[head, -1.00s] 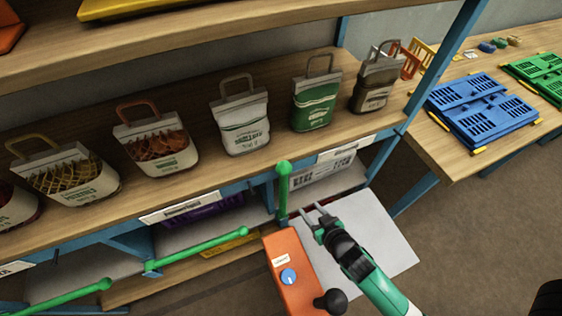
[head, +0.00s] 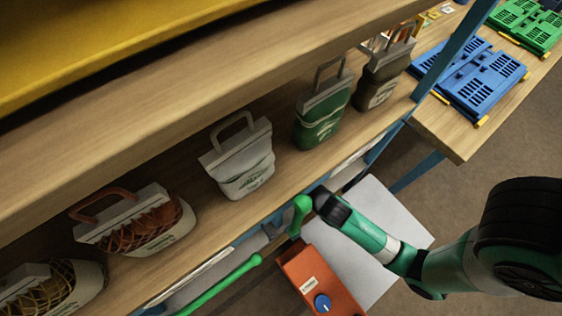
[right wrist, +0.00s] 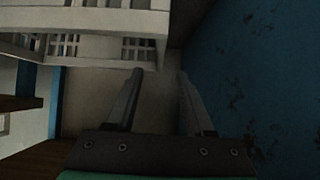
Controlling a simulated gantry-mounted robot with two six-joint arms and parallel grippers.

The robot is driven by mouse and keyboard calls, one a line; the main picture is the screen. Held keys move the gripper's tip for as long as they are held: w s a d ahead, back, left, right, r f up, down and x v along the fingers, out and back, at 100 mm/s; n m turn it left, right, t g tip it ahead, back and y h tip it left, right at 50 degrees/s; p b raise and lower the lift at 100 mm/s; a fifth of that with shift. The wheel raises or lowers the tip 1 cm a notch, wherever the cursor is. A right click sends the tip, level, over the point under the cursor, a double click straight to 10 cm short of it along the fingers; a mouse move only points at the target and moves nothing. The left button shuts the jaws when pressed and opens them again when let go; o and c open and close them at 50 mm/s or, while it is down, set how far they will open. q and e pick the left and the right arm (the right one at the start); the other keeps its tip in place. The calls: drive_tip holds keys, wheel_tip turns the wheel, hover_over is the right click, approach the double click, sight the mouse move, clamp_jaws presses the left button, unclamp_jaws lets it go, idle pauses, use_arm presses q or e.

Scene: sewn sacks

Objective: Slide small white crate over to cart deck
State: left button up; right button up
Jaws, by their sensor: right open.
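The small white crate (right wrist: 90,35), with slatted sides, fills the upper left of the right wrist view. In the head view I cannot make it out beneath the shelf board. My right gripper (right wrist: 158,75) is open, with nothing between its fingers. Its left fingertip is close to the crate's lower right edge; I cannot tell whether they touch. In the head view my right arm reaches to the shelf edge and its fingers are hidden. The pale grey cart deck (head: 401,214) lies beside the rack, partly under my right arm. My left gripper is not in view.
An orange box (head: 318,278) with a blue knob stands at the deck's left side. A green bar (head: 300,213) rises by my right wrist. A blue panel (right wrist: 260,80) is close right of the right fingers. Bags line the shelf above; a table holds folded blue crates (head: 472,80).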

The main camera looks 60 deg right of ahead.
drive_tip(key=b+x, duration=0.4)
drive_tip(key=x, duration=0.6)
drive_tip(key=shift+f, duration=0.15)
drive_tip(key=shift+w+d+f+b, duration=0.2)
drive_tip(key=shift+w+b, duration=0.1)
drive_tip(key=shift+w, duration=0.2)
clamp_jaws()
idle(0.6)
